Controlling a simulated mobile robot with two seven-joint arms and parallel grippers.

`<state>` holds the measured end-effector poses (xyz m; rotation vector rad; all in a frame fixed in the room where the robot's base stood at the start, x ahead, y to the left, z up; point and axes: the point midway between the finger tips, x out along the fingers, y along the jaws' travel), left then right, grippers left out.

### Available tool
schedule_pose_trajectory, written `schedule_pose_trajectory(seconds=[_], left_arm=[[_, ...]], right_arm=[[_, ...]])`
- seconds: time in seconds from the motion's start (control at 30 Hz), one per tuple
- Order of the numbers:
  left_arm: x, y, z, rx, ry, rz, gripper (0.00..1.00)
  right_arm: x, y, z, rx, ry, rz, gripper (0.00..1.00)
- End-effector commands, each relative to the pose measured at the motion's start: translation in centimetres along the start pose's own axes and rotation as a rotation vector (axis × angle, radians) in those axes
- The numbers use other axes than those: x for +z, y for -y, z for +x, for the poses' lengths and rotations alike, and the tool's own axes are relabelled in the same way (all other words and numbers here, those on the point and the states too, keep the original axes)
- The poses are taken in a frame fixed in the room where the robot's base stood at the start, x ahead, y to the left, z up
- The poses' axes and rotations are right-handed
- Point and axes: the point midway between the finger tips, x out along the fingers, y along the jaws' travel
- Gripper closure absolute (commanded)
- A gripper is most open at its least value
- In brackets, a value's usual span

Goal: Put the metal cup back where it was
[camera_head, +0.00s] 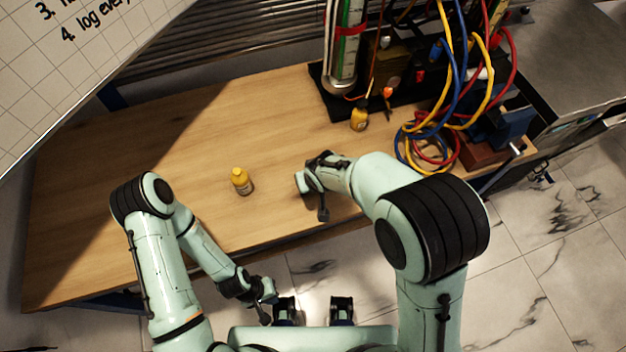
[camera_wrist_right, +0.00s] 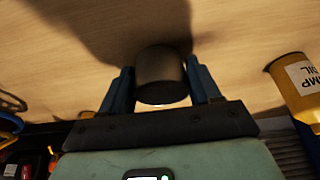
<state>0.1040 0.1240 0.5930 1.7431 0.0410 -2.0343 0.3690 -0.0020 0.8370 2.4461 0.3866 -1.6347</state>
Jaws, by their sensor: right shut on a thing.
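The metal cup (camera_wrist_right: 160,75) is a dull grey-brown cylinder between the two blue fingers of my right gripper (camera_wrist_right: 161,85) in the right wrist view. The fingers are shut on its sides. In the head view my right gripper (camera_head: 312,198) is over the front part of the wooden table (camera_head: 180,150), right of a yellow bottle (camera_head: 240,182). The cup is not clearly visible there. I cannot tell whether it touches the table. My left gripper (camera_head: 264,302) is low, off the table's front edge; its fingers are too small to read.
A yellow bottle with a label (camera_wrist_right: 298,88) shows at the right of the wrist view. A second yellow bottle (camera_head: 359,119) stands near the gauge rig (camera_head: 345,60). Coiled blue, red and yellow hoses (camera_head: 430,145) lie at the right. The left part of the table is clear.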

Motion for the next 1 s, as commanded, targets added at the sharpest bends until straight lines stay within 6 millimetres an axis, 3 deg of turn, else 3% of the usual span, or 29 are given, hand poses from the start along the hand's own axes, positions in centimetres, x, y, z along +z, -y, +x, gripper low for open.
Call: schedule_pose_trajectory(seconds=[0.37, 0.4, 0.47, 0.8, 1.0], left_arm=[[0.1, 0.2, 0.4, -0.001, 0.002, -0.001, 1.00], [0.1, 0.1, 0.3, -0.001, 0.002, -0.001, 1.00], [0.1, 0.1, 0.3, -0.001, 0.001, -0.001, 1.00], [0.0, 0.0, 0.0, 0.000, 0.000, 0.000, 1.00], [-0.1, -0.2, -0.4, 0.001, -0.002, 0.001, 1.00]], right_arm=[[0.2, 0.0, 0.4, -0.001, 0.000, 0.001, 0.74], [0.2, 0.0, 0.4, 0.000, 0.000, 0.000, 0.28], [0.1, 0.0, 0.3, 0.000, 0.000, 0.000, 0.12], [0.0, 0.0, 0.0, 0.000, -0.001, 0.000, 0.12], [-0.2, 0.1, -2.9, -0.003, -0.005, 0.000, 0.12]])
